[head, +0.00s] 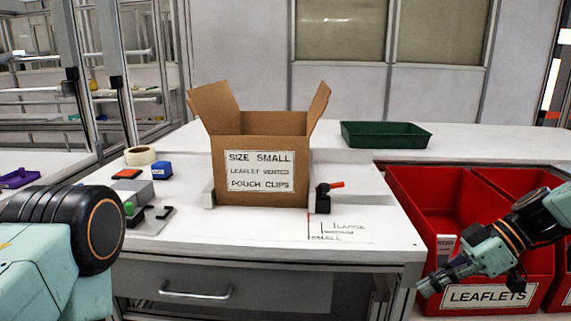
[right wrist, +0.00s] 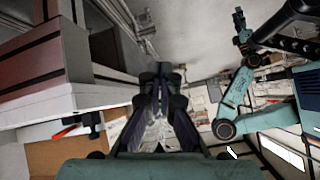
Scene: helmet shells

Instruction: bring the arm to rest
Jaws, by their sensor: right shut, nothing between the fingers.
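My right gripper (head: 430,285) is at the lower right of the head view, beside the table's right end and in front of the red leaflet bin. Its fingers are shut and empty. In the right wrist view, the closed fingers (right wrist: 160,85) extend up the middle of the picture. My left arm enters the head view at the lower left, where only its teal and black links show.
An open cardboard box (head: 260,195) labelled SIZE SMALL stands on the white table (head: 270,235). A red bin (head: 405,195) labelled LEAFLETS is close to my right gripper. A green tray (head: 385,135) is at the back. Tape (head: 140,155) and small parts lie left of the box.

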